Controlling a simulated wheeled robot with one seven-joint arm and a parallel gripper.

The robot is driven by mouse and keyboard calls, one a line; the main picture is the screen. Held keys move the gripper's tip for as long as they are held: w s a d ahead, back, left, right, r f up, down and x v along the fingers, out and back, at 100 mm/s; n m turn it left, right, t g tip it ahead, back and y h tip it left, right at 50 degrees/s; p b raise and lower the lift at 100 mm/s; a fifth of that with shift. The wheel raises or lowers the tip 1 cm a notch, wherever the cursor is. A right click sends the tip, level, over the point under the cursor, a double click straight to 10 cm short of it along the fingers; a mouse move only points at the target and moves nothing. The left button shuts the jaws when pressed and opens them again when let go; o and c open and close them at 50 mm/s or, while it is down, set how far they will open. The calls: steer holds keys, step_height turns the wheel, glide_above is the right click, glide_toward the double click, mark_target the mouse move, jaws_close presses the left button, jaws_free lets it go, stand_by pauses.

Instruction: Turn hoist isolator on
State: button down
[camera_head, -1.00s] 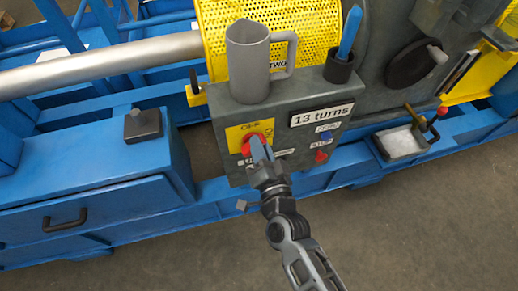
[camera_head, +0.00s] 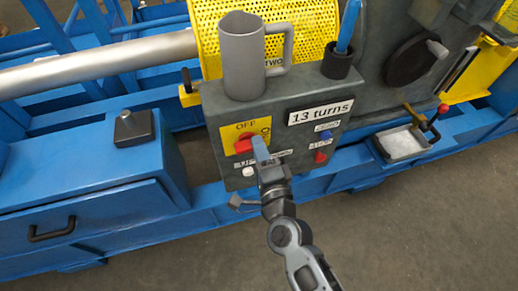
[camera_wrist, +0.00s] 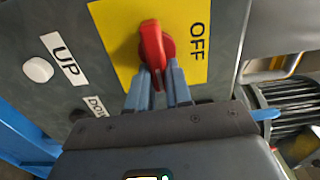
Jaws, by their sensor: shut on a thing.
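The hoist isolator is a red rotary knob (camera_wrist: 152,42) on a yellow plate (camera_wrist: 108,20) marked OFF, on the front of a grey control box (camera_head: 215,120). The knob (camera_head: 243,145) also shows in the head view at the box's left side. My gripper (camera_wrist: 158,78) has its two blue fingers on either side of the knob's lower end and is shut on it. In the head view my gripper (camera_head: 260,148) reaches up from below and partly hides the knob and plate.
A grey mug (camera_head: 242,65) and a dark cup (camera_head: 337,62) with a blue-handled tool stand on the box. A white UP button (camera_wrist: 38,70) is beside the plate. Blue (camera_head: 325,135) and red (camera_head: 320,157) buttons sit further right. A metal tray (camera_head: 403,143) is at the right.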

steer(key=shift+w+d+r, duration=0.1)
steer(key=shift+w+r, duration=0.05)
stand_by(0.3)
steer(key=c, duration=1)
jaws_free()
steer(key=shift+c, duration=0.2)
steer(key=b+v, duration=0.1)
steer(key=v, duration=0.7)
steer(key=shift+b, duration=0.4)
